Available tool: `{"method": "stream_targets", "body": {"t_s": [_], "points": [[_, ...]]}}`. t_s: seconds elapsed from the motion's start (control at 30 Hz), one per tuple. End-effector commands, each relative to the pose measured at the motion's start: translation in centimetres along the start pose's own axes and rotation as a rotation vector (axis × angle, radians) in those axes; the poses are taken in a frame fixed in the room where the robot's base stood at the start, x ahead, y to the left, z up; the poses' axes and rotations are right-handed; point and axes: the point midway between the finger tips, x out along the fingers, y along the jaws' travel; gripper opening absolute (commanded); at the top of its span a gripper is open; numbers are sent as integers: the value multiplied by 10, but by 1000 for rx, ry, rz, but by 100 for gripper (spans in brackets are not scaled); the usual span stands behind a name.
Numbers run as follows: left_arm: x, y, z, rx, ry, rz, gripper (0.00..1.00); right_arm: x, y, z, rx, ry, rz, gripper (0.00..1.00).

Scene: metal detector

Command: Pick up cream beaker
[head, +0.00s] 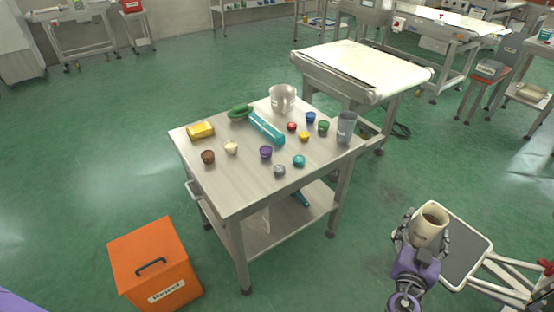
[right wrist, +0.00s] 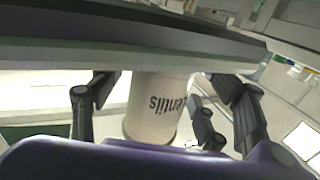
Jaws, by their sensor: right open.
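The cream beaker (head: 431,222) is at the lower right of the head view, with its dark opening facing up. It seems to stand at the left edge of a grey-topped stand, but its base is hidden by my right gripper. My right gripper (head: 422,238) is open, with its dark fingers on either side of the beaker. In the right wrist view, the beaker (right wrist: 155,105) shows dark lettering ending in "entils". It sits between the open fingers (right wrist: 165,105), with gaps on both sides. My left gripper is not in view.
The grey-topped stand (head: 466,255) has a white rim and white legs. A metal table (head: 235,185) at the centre holds several small coloured items, a clear beaker (head: 283,98) and a grey cup (head: 346,128). An orange box (head: 155,265) stands on the floor. A conveyor (head: 360,68) is behind.

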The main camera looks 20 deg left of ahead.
Motion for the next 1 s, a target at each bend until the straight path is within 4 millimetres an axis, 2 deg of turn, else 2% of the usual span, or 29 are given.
{"method": "stream_targets", "body": {"t_s": [0.2, 0.63, 1.0], "points": [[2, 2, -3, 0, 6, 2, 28, 0, 0, 0, 1, -1, -1, 69], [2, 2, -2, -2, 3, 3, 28, 0, 0, 0, 1, -1, 0, 13], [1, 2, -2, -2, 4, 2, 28, 0, 0, -7, 4, 1, 1, 11]]}}
